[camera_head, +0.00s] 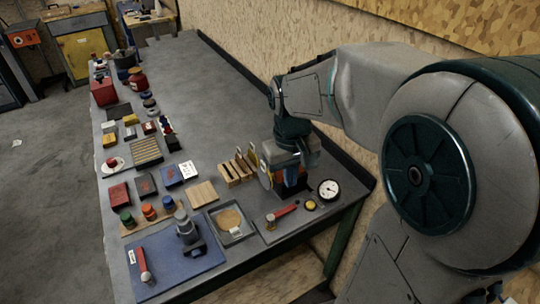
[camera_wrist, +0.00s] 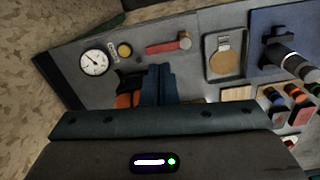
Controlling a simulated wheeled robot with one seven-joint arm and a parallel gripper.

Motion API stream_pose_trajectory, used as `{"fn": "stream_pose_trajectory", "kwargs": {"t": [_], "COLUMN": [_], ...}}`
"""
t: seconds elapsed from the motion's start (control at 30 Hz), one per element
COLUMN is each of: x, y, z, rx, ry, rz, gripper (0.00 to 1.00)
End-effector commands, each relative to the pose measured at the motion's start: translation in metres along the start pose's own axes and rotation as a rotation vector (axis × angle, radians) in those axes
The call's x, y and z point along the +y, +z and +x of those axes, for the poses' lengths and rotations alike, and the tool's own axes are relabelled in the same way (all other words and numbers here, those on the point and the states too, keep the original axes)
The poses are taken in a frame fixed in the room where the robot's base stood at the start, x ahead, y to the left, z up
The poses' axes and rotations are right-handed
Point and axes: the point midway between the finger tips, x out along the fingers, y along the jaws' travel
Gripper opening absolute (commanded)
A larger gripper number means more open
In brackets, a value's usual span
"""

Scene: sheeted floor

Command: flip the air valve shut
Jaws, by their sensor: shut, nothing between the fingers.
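The air valve appears to be the red lever (camera_head: 287,210) with a brass-coloured round body (camera_head: 271,221), on a grey panel at the bench's near right corner. In the wrist view the red lever (camera_wrist: 161,47) lies nearly level, with the brass body (camera_wrist: 184,40) at its right end. My gripper (camera_head: 291,190) points down over the bench behind the lever. In the wrist view my gripper (camera_wrist: 160,68) has its fingers together, empty, just below the lever in the picture and apart from it. The lever's pivot is too small to make out.
A round gauge (camera_head: 329,189) and a yellow button (camera_head: 311,205) sit right of the lever. A grey tray with a tan disc (camera_head: 231,221) lies to its left. A blue mat (camera_head: 180,262) holds a dark upright device and another red-handled item. Wooden blocks (camera_head: 238,168) stand beside my gripper.

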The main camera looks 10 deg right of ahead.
Motion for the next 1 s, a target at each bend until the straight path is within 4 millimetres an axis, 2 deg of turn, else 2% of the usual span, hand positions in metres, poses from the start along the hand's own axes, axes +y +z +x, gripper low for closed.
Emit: {"fn": "stream_pose_trajectory", "kwargs": {"t": [0.03, 0.2, 0.4, 0.6, 0.87, 1.0], "x": [0.001, 0.005, 0.007, 0.007, 0.007, 0.007], "y": [-0.013, -0.048, -0.072, -0.078, -0.078, -0.076], "z": [0.001, 0.015, 0.03, 0.036, 0.036, 0.043], "rx": [-0.038, -0.138, -0.209, -0.229, -0.228, -0.231], "ry": [-0.002, -0.007, -0.014, -0.017, -0.017, -0.017], "rz": [-0.021, -0.087, -0.134, -0.149, -0.149, -0.148], "gripper": [0.0, 0.0, 0.0, 0.0, 0.0, 0.0]}}
